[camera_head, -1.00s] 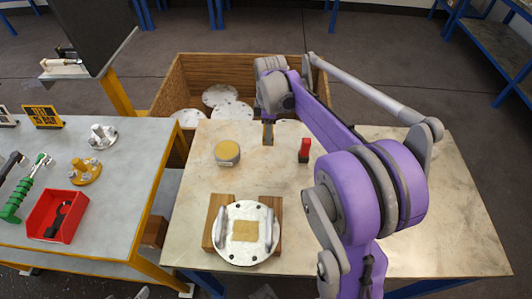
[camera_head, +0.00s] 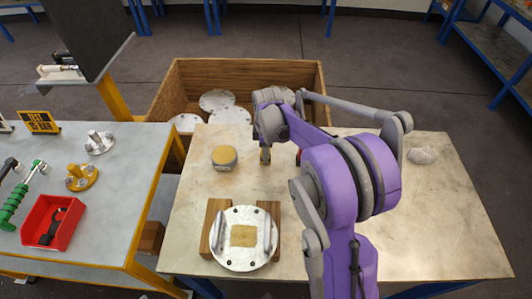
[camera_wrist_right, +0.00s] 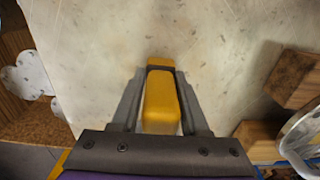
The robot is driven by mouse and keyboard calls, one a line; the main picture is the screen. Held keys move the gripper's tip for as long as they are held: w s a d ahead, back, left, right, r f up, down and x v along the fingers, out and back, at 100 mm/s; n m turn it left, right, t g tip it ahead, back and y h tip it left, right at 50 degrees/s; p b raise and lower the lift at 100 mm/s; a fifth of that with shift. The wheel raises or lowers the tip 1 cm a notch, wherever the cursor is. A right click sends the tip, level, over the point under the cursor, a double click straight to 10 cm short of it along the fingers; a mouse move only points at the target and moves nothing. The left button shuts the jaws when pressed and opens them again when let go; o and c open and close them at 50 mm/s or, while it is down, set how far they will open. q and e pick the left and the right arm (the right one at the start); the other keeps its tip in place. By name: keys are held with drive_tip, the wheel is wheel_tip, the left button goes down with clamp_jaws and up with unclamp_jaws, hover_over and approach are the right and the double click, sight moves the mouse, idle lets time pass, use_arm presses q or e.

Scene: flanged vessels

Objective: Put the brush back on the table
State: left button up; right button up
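The brush shows as a yellow block-like piece (camera_wrist_right: 162,103) between the fingers of my right gripper (camera_wrist_right: 161,72) in the right wrist view. The fingertips close on its sides. In the head view the brush (camera_head: 265,157) hangs under my right gripper (camera_head: 265,148), over the back middle of the stone-topped table (camera_head: 330,235). I cannot tell whether its lower end touches the tabletop. My left gripper is not in view.
A round tin with a yellow top (camera_head: 224,157) stands left of the brush. A flanged vessel (camera_head: 243,255) sits on wooden blocks in front. A red object is mostly hidden behind my arm. A wooden crate (camera_head: 170,90) with metal discs stands behind.

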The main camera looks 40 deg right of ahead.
drive_tip(key=o, duration=0.4)
drive_tip(key=shift+r, duration=0.25)
wheel_tip(320, 180, up, 12)
drive_tip(key=shift+d+f+p, duration=0.1)
drive_tip(key=shift+p, duration=0.5)
